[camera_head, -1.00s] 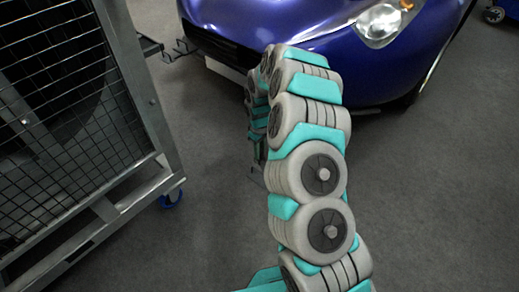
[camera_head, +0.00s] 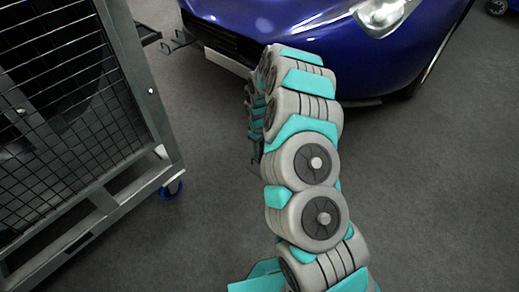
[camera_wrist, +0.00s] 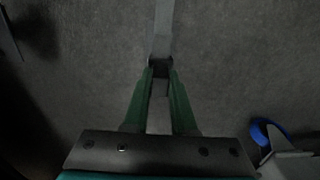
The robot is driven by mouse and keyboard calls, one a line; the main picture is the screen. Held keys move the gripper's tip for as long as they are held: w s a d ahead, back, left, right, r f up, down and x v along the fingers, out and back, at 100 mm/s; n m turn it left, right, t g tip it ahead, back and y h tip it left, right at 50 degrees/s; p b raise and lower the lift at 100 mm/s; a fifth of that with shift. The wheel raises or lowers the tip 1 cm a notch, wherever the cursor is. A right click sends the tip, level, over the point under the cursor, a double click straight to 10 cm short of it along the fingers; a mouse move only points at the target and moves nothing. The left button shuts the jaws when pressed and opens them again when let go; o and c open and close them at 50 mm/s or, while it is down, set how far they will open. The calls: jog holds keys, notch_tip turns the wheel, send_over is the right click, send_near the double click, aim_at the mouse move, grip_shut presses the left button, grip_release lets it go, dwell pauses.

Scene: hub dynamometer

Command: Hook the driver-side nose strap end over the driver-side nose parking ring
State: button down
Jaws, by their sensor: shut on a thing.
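My gripper (camera_wrist: 160,72) shows in the wrist view with two green fingers closed on a flat grey strap (camera_wrist: 163,30). The strap runs up out of the top of that view and also shows between the fingers, over dark grey floor. In the head view my arm hides most of the gripper. A thin dark bent metal piece (camera_head: 178,42) sticks out at the left of the blue car's nose; I cannot tell whether it belongs to the strap fittings. No parking ring can be made out in either view.
The blue car (camera_head: 240,28) stands at the back. A metal mesh cage (camera_head: 155,115) fills the left side, with a blue caster (camera_head: 171,190) at its corner. A blue caster also shows in the wrist view (camera_wrist: 268,132). The floor right of my arm is clear.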

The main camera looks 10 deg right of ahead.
jog(key=shift+f, duration=0.7)
jog(key=shift+f, duration=0.65)
jog(key=shift+f+b, duration=0.35)
jog(key=c, duration=0.6)
grip_release()
jog(key=shift+c, duration=0.2)
notch_tip(320, 180, up, 7)
jog(key=shift+r+p, duration=0.1)
jog(key=shift+p, duration=0.45)
jog(key=shift+r, duration=0.3)
